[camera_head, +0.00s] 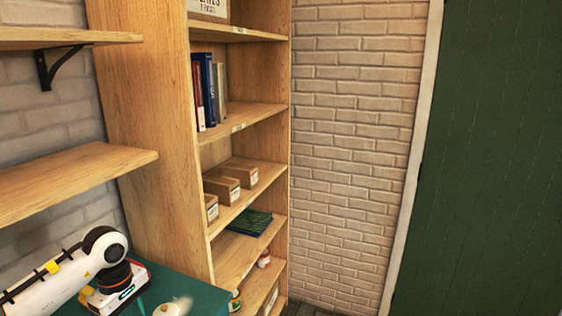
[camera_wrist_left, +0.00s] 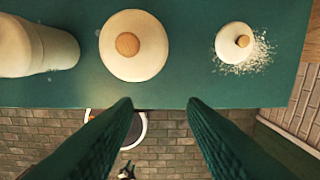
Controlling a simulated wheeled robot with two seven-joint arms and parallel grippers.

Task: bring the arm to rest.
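My left arm (camera_head: 60,284) comes in from the lower left in the head view, its white links over the green table (camera_head: 205,297). Its fingertips are not clear there. In the left wrist view, my left gripper (camera_wrist_left: 158,104) has its two dark fingers spread apart with nothing between them. It is at the edge of the green table (camera_wrist_left: 185,75), with brick floor below. My right gripper is in neither view.
A large white round object with a wooden knob (camera_wrist_left: 133,62), a smaller one (camera_wrist_left: 230,45) amid white specks, and a white cylindrical object (camera_wrist_left: 30,48) are on the table. A wooden shelf unit (camera_head: 150,120) holds books (camera_head: 207,85) and boxes (camera_head: 240,172). Wall shelves (camera_head: 70,175) stand left.

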